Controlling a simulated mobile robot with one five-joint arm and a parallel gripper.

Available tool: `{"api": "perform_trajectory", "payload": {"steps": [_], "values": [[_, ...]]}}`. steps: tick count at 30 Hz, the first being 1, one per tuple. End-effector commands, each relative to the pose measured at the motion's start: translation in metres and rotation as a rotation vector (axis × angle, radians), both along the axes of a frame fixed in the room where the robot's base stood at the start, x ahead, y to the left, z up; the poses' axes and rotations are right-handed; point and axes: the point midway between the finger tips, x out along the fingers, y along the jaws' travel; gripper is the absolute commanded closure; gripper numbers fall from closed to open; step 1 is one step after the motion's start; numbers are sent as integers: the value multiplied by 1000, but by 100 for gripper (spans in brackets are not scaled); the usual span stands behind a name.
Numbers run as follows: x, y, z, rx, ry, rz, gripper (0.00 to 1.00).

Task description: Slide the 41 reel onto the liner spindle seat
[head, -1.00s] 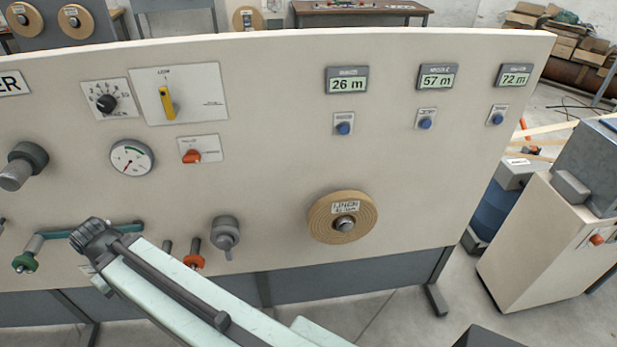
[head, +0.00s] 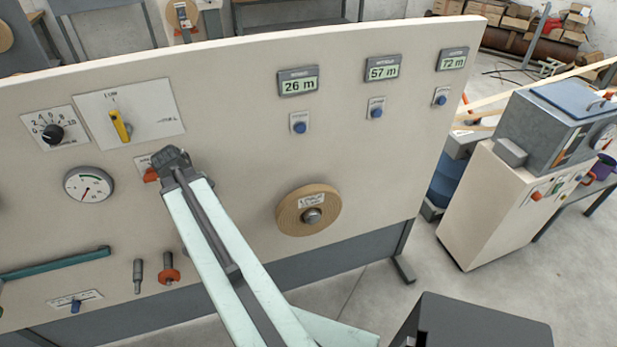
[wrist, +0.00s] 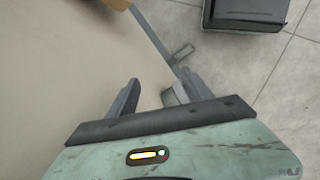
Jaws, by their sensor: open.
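A tan reel (head: 300,213) sits flat against the cream panel (head: 230,140), with a grey spindle end (head: 312,216) showing at its centre. Its white label seems to read LINER; the smaller print, and so any 41, is too blurred to read. My gripper (wrist: 160,90) shows in the wrist view with its two fingers apart. A small grey round part (wrist: 173,96) shows close to its right finger; I cannot tell whether they touch. The brown edge of what looks like the reel (wrist: 118,3) is at the top there.
The panel carries a yellow switch (head: 120,126), a gauge (head: 89,184), a green bar (head: 55,262), an orange-collared peg (head: 168,268) and blue buttons (head: 300,127). A cream cabinet (head: 500,205) stands at the right.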

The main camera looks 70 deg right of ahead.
Motion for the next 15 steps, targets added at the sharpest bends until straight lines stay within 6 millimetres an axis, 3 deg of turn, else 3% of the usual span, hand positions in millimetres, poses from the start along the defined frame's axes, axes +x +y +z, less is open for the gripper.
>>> {"api": "perform_trajectory", "payload": {"steps": [1,3,8,10,12,15], "values": [[-29,-36,16,-8,34,10,41],[-68,-75,25,-14,88,45,41],[-155,-140,42,2,196,114,41],[-190,-166,34,19,233,161,41],[-215,-189,13,37,250,232,41],[-234,-209,-7,53,255,323,41]]}}
